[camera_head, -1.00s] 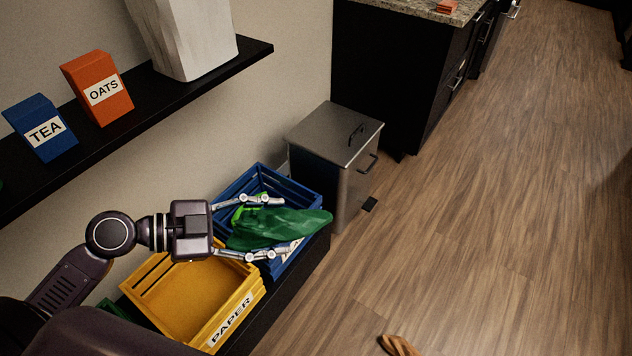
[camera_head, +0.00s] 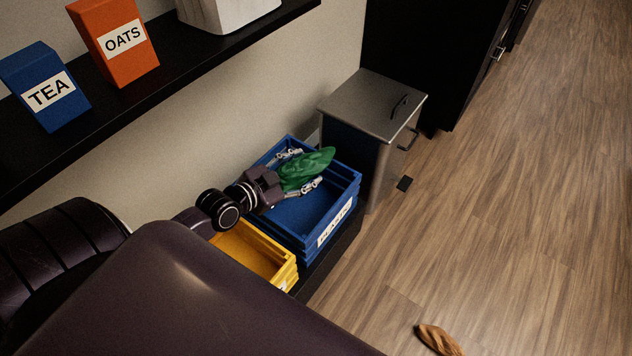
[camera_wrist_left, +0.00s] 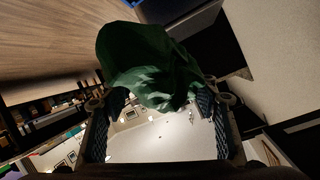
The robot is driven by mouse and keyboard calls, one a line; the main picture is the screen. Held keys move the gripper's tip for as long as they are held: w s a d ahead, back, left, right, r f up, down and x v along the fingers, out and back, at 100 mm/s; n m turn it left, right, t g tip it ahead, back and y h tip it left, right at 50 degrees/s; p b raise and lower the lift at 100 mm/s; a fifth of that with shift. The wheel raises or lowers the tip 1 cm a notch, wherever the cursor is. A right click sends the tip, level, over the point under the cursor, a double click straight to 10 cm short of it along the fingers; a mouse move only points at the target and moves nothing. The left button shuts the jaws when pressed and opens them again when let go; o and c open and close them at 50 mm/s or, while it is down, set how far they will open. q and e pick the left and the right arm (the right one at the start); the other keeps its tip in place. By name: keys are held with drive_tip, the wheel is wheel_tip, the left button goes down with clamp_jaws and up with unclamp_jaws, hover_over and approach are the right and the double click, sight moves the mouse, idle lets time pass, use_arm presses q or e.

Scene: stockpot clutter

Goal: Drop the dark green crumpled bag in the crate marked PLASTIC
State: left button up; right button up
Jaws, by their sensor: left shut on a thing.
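The dark green crumpled bag (camera_head: 308,167) is held between the fingers of my left gripper (camera_head: 302,170), which is shut on it. The bag also fills the upper middle of the left wrist view (camera_wrist_left: 150,68), between the two fingers. The blue crate with the white PLASTIC label (camera_head: 335,226) stands on a low dark bench. In the head view, the bag and fingers overlap the crate's back left part; the exact height above it is hard to tell. Part of the crate's inside is hidden by the gripper. My right gripper is not in view.
A yellow crate (camera_head: 284,274) stands beside the blue one, partly hidden by my arm. A metal bin (camera_head: 372,110) stands just behind the crates. A shelf (camera_head: 180,75) with TEA and OATS boxes runs above. A brown object (camera_head: 438,340) lies on the open floor.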

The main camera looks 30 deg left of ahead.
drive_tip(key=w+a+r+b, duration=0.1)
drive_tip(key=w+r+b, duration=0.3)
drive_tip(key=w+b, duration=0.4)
use_arm(q)
drive_tip(key=w+f+n+y+b, duration=0.1)
drive_tip(key=w+f+y+b, duration=0.1)
drive_tip(key=f, duration=0.7)
drive_tip(key=w+f+n+y+b, duration=0.1)
drive_tip(key=w+f+b, duration=0.3)
drive_tip(key=f, duration=0.5)
drive_tip(key=shift+w+a+f+n+y, duration=0.2)
drive_tip(key=shift+w+a+n+y, duration=0.25)
drive_tip(key=shift+w, duration=0.25)
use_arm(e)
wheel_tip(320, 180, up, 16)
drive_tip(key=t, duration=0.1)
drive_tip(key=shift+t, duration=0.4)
use_arm(q)
drive_tip(key=shift+d, duration=0.1)
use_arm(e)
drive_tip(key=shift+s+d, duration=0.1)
use_arm(q)
drive_tip(key=o, duration=1.9)
